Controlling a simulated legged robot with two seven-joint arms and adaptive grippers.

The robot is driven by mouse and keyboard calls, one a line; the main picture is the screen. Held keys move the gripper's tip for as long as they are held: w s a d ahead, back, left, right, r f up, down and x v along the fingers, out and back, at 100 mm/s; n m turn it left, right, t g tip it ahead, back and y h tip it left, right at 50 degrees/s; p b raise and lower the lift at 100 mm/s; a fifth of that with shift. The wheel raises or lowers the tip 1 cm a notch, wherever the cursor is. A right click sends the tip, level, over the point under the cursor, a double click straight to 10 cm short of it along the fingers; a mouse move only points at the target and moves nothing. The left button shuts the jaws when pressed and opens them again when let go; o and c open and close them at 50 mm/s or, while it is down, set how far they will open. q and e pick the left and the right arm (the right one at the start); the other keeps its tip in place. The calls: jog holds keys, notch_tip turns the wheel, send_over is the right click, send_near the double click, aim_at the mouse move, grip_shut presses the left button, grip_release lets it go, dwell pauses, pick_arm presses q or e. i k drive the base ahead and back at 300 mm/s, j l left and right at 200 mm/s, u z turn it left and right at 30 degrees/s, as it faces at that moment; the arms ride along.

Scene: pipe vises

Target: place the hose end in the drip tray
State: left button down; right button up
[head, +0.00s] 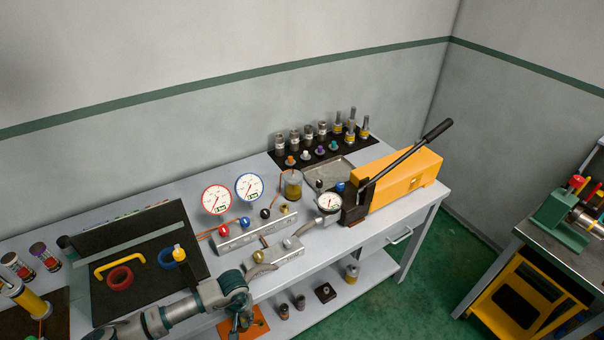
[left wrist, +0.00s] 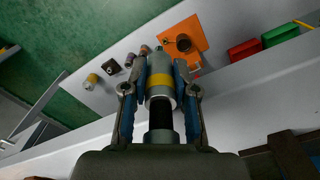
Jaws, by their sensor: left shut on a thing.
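My left gripper (head: 237,326) hangs low at the bench's front edge in the head view. In the left wrist view its fingers (left wrist: 160,80) are shut on a grey metal cylinder with a yellow band (left wrist: 160,98). A black section shows between this banded cylinder and my palm. Whether it is the hose end I cannot tell; in the head view the gripper hides it. A shallow grey tray (head: 326,171), seemingly the drip tray, lies at the back of the bench, left of the orange press, far from my gripper. My right gripper is not in view.
Gauges (head: 249,187), a valve block (head: 255,228) and a glass jar (head: 291,184) stand between my gripper and the tray. The orange press (head: 398,178) has a long raised lever. A black fitting rack (head: 345,148) is behind. Small parts and an orange mat (left wrist: 180,42) lie below.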

aim_at(332, 174)
jog(key=i+l+u, duration=0.15)
jog(key=l, duration=0.3)
jog(key=i+l+u, duration=0.15)
jog(key=l, duration=0.3)
jog(key=i+l+u, duration=0.15)
jog(key=l, duration=0.35)
jog(key=l+u, duration=0.15)
jog(key=l, duration=0.3)
